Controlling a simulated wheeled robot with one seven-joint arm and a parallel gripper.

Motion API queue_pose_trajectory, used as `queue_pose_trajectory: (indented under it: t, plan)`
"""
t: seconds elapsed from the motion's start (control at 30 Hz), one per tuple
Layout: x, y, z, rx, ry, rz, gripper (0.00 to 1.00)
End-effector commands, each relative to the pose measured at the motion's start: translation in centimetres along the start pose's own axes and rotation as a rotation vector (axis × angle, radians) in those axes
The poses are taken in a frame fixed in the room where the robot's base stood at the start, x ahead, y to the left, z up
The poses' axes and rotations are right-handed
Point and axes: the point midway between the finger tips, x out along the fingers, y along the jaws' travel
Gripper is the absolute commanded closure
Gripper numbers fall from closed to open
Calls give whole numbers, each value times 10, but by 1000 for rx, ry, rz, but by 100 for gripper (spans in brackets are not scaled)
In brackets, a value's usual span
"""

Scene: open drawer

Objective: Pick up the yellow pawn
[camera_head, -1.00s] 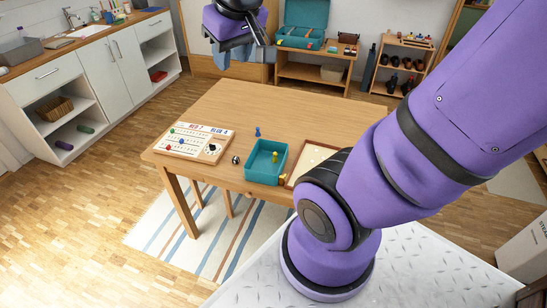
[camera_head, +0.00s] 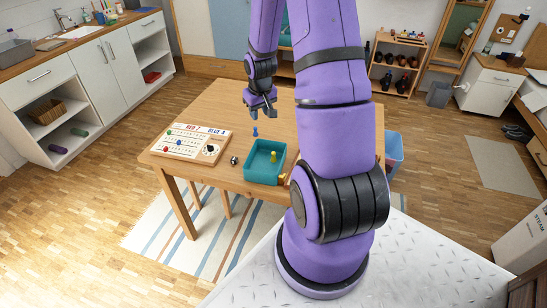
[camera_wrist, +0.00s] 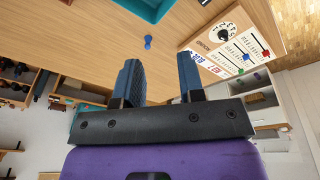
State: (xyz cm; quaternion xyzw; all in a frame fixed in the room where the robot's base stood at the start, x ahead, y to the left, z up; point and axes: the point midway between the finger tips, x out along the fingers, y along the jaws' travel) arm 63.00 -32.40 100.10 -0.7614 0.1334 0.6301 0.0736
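A yellow pawn (camera_head: 273,157) stands inside the teal tray (camera_head: 250,176) on the wooden table in the head view. The tray's edge also shows at the top of the wrist view (camera_wrist: 163,12), where its inside is out of sight. My gripper (camera_head: 262,112) is above the table, behind the tray and apart from it. In the wrist view its two fingers (camera_wrist: 160,75) are spread with nothing between them. Another small yellow object (camera_head: 283,179) lies by the tray's front right corner, partly hidden by my arm.
A blue pawn (camera_head: 254,132) stands behind the tray, below my gripper. A scoreboard (camera_head: 197,155) with coloured markers lies at the left of the table. A small metallic object (camera_head: 234,160) sits between scoreboard and tray. The table's back left (camera_head: 220,108) is clear.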

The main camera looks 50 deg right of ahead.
Motion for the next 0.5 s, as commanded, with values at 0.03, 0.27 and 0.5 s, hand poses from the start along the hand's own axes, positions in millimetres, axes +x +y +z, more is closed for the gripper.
queue_pose_trajectory:
  t: [0.03, 0.27, 0.5]
  plan:
    - [23, 10, 6, 17, -17, -7, 64]
    - [92, 36, 29, 59, -43, -31, 64]
    - [122, 45, 41, 78, -49, -43, 64]
